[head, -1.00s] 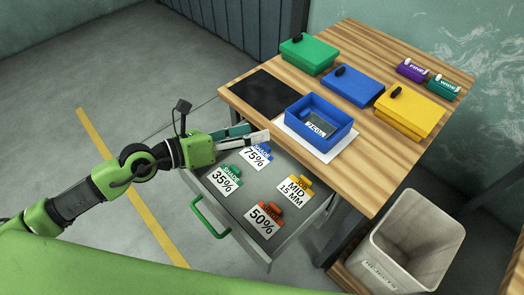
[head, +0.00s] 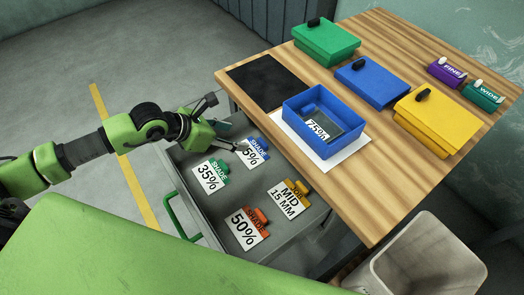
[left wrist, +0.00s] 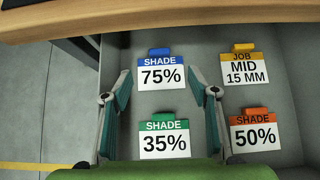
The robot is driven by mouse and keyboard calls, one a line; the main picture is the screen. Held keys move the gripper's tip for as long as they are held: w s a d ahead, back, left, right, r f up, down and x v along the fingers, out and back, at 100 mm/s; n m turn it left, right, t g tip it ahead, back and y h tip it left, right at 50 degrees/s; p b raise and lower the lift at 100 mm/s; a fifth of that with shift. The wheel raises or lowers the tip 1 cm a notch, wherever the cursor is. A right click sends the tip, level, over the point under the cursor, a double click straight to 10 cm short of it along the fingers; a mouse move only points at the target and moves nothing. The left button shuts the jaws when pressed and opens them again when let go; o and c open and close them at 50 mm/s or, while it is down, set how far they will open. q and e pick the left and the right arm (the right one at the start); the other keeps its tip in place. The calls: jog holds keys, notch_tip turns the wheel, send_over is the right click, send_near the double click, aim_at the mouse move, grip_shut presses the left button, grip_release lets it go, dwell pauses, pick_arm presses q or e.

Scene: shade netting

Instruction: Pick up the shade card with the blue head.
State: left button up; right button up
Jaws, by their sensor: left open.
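The shade card with the blue head (head: 257,152) reads 75% and lies flat in the open drawer, near the table side. In the head view my left gripper (head: 238,146) is over its left part and hides some of its print. In the left wrist view the whole card (left wrist: 162,72) shows between and beyond the spread fingers of my left gripper (left wrist: 160,84). That gripper is open and empty, apparently above the card. My right gripper is not in view.
The drawer (head: 179,196) also holds the green-headed 35% card (head: 211,175), orange-headed 50% card (head: 246,228) and yellow-headed MID card (head: 289,200). The wooden tabletop (head: 420,60) overhangs close beside the blue-headed card. An open blue box (head: 290,112) stands on it. A bin (head: 420,262) stands at lower right.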

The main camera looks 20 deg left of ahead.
pick_arm(q)
jog(key=w+f, duration=0.1)
send_near(262, 142)
jog(key=x, duration=0.3)
jog(key=shift+w+d+f, duration=0.15)
jog(key=shift+w+d, duration=0.15)
jog(key=shift+d, duration=0.05)
jog(key=shift+x, duration=2.7)
jog(key=shift+a+f, duration=0.1)
jog(key=shift+a, duration=0.1)
jog(key=c, duration=1)
